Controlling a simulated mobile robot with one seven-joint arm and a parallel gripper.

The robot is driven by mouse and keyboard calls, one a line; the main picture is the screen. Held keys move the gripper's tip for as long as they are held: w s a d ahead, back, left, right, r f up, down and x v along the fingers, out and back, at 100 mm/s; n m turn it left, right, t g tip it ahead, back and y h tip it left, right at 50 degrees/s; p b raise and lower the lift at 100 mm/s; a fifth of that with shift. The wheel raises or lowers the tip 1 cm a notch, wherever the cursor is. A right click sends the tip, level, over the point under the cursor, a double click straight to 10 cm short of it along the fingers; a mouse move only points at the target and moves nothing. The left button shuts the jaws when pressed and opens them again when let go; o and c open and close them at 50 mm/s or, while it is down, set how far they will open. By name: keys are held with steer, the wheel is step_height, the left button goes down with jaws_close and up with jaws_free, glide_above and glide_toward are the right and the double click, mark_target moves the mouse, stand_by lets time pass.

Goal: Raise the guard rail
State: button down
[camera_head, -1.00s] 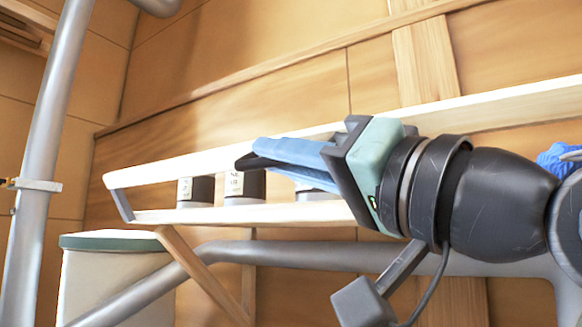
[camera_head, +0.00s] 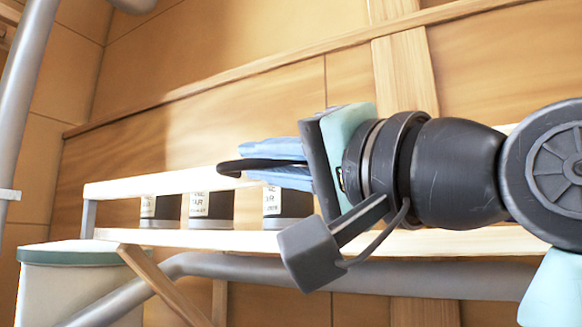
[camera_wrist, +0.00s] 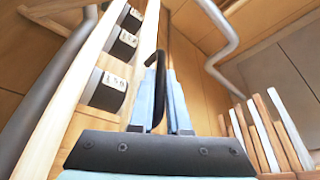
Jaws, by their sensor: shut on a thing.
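The guard rail (camera_head: 150,183) is a long pale bar along the front of a shelf (camera_head: 180,241). A grey link (camera_head: 88,218) joins them at the left end and stands nearly upright. My gripper (camera_head: 240,165) lies in front of the rail's middle, its blue fingers pointing left. They are shut on a dark hook (camera_head: 232,168), whose curved tip overlaps the rail; I cannot tell whether they touch. The wrist view shows the hook (camera_wrist: 155,85) between the fingers, with the rail (camera_wrist: 75,95) to its left. My gripper hides part of the rail.
Several dark jars with white labels (camera_head: 210,208) stand on the shelf behind the rail. A bin with a green lid (camera_head: 75,255) is below left. A grey pipe (camera_head: 260,268) runs under the shelf. Upright slats (camera_wrist: 265,130) show at right in the wrist view.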

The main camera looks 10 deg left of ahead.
stand_by(0.3)
steer(key=c, duration=0.9)
jaws_free()
steer(key=shift+s, duration=0.1)
steer(key=shift+f, duration=0.1)
